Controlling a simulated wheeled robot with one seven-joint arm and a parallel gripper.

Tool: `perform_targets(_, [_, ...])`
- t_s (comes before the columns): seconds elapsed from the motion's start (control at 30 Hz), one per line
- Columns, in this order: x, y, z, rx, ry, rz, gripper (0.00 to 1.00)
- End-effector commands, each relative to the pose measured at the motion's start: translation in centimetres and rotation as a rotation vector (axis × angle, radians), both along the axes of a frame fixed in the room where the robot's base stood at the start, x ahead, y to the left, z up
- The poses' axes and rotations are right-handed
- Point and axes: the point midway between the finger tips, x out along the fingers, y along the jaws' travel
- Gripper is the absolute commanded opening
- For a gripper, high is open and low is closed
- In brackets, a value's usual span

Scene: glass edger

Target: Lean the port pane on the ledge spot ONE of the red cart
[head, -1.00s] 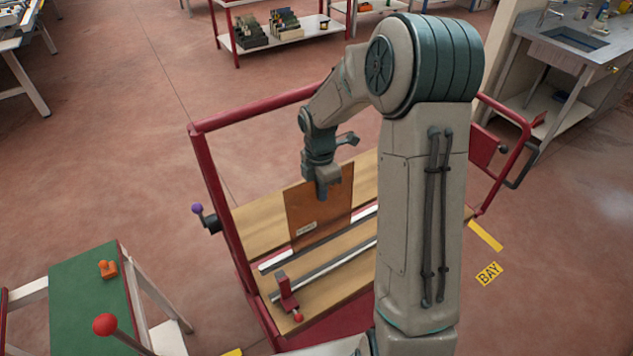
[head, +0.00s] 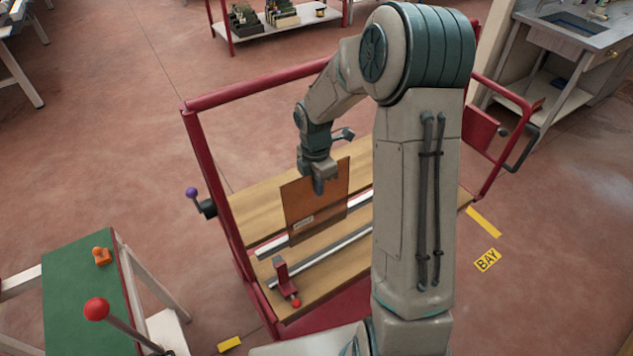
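The port pane (head: 300,212) is an amber-brown sheet with a small pale label near its lower edge. My gripper (head: 320,183) is shut on its top edge and holds it nearly upright over the red cart (head: 202,150). The cart has a wooden deck with two pale ledge strips (head: 335,240) running along it. The pane's lower edge is near the strips; I cannot tell whether it touches them. No spot number is readable, and my arm hides the right part of the deck.
A red clamp (head: 284,280) stands at the front left of the deck. A green-topped table (head: 72,300) with an orange object (head: 101,256) is at lower left. A sink bench (head: 575,35) stands at upper right. Open floor lies behind the cart.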

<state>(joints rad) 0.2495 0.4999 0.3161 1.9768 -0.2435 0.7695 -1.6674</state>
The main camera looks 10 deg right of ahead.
Motion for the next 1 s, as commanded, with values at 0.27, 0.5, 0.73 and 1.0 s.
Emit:
perform_targets(0.27, [-0.1,-0.1,-2.3,0.0,-0.002,-0.001,0.0])
perform_targets(0.5, [-0.2,-0.1,-4.1,0.0,-0.001,0.0,0.0])
perform_targets(0.73, [-0.4,-0.1,-5.8,0.0,-0.001,0.0,0.0])
perform_targets(1.0, [-0.5,-0.2,-7.8,-0.001,-0.001,0.0,0.0])
